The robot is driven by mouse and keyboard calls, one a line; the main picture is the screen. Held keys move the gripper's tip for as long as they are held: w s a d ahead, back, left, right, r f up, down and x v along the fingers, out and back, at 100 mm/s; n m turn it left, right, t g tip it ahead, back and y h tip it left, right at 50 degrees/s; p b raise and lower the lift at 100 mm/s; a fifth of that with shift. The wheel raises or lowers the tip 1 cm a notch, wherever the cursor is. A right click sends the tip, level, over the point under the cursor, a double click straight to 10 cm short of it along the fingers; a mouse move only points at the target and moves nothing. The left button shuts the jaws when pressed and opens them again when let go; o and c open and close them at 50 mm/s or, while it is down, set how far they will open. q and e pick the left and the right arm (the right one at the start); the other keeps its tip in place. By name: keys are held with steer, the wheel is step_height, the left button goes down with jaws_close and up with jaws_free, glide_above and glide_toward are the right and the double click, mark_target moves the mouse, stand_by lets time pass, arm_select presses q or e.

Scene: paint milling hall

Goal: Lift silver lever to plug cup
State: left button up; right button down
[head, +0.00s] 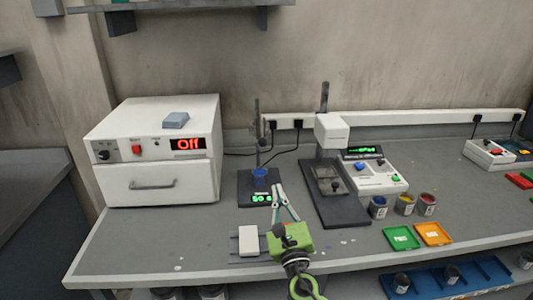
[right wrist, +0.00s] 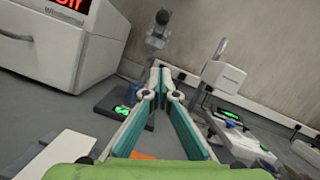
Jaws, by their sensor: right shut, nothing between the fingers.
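A small stand (head: 257,135) with a dark base (head: 243,183), a blue round piece (head: 260,173) and a green display stands in the middle of the bench. My right gripper (head: 277,187) is in front of it with its fingers together and empty. In the right wrist view the closed fingertips (right wrist: 160,66) point toward the stand's upper part, where a grey metallic piece (right wrist: 156,40) with a dark knob (right wrist: 163,17) shows just beyond them. I cannot tell whether they touch. I cannot clearly pick out the silver lever or the cup. My left gripper is not in view.
A white oven (head: 155,150) reading "Off" stands on the left. A white-headed instrument (head: 332,130) on a dark base stands close on the right. Paint cans (head: 378,207) and green and orange trays (head: 402,238) lie farther right. A white block (head: 248,239) lies at the front.

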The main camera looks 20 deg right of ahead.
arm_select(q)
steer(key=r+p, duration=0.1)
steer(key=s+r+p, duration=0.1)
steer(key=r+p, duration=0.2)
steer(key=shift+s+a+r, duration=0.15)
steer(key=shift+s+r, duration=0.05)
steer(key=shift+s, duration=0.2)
arm_select(e)
steer(key=w+r, duration=0.6)
steer(key=w, duration=0.3)
steer(key=shift+w+d+r, duration=0.2)
steer(key=shift+w+d, duration=0.15)
steer(key=shift+d, duration=0.05)
